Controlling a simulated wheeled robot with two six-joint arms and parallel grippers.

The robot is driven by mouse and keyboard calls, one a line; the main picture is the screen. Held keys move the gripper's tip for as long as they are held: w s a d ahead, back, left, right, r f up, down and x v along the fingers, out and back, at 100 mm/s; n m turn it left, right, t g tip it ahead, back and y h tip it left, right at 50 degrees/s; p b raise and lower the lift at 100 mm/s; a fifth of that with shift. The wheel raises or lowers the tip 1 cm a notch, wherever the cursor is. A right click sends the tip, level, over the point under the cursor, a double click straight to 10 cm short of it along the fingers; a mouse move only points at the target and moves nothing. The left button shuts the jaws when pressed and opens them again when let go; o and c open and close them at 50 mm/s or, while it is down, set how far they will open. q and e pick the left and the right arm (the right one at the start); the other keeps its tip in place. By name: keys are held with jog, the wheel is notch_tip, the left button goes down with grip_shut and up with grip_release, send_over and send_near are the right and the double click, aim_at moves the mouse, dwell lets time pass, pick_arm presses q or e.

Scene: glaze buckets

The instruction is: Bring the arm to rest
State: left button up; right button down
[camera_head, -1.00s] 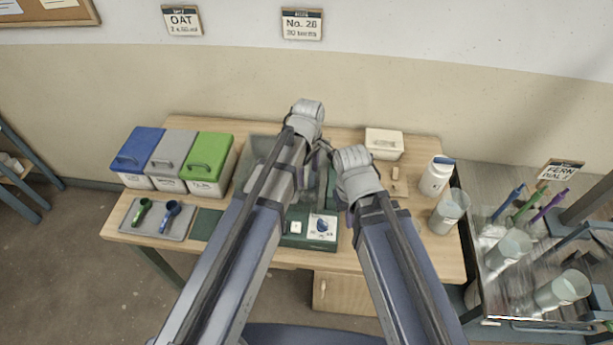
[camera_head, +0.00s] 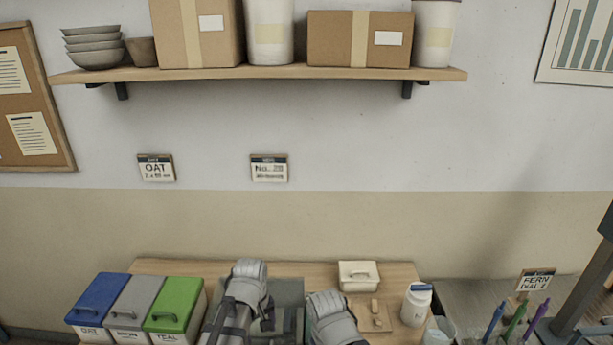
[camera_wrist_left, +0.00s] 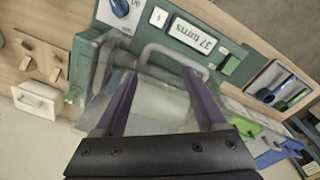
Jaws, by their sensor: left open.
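In the head view my left gripper (camera_head: 268,318) is over the table at the bottom centre, seen mostly from behind its wrist. In the left wrist view its two purple fingers (camera_wrist_left: 160,74) are spread apart, with nothing gripped between them. Beyond them are a clear cover and a grey bar handle (camera_wrist_left: 172,54) on a green machine with a "37 turns" display (camera_wrist_left: 193,36). I cannot tell whether the fingers touch the cover. My right arm's wrist (camera_head: 330,315) is beside the left one; its fingers are hidden.
Blue (camera_head: 97,297), grey (camera_head: 133,300) and green (camera_head: 174,303) lidded buckets stand left of my arms. A white lidded box (camera_head: 358,275) and a white bottle (camera_head: 416,304) stand right. A loaded shelf (camera_head: 270,73) hangs above. Scoops lie on a tray (camera_wrist_left: 268,76).

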pick_arm(q)
jog(key=s+a+m, duration=0.5)
jog(key=m, duration=0.1)
jog(key=s+d+f+m+b, duration=0.2)
jog(key=d, duration=0.3)
jog(key=s+d+f+m+y+b, duration=0.1)
jog(key=s+d+f+m+b, duration=0.1)
jog(key=d, duration=0.4)
jog(key=shift+s+d+f+g, duration=0.15)
jog(key=shift+s+g, duration=0.25)
jog(key=shift+s, duration=0.35)
pick_arm(e)
notch_tip(320, 180, down, 4)
jog(key=shift+f, duration=0.25)
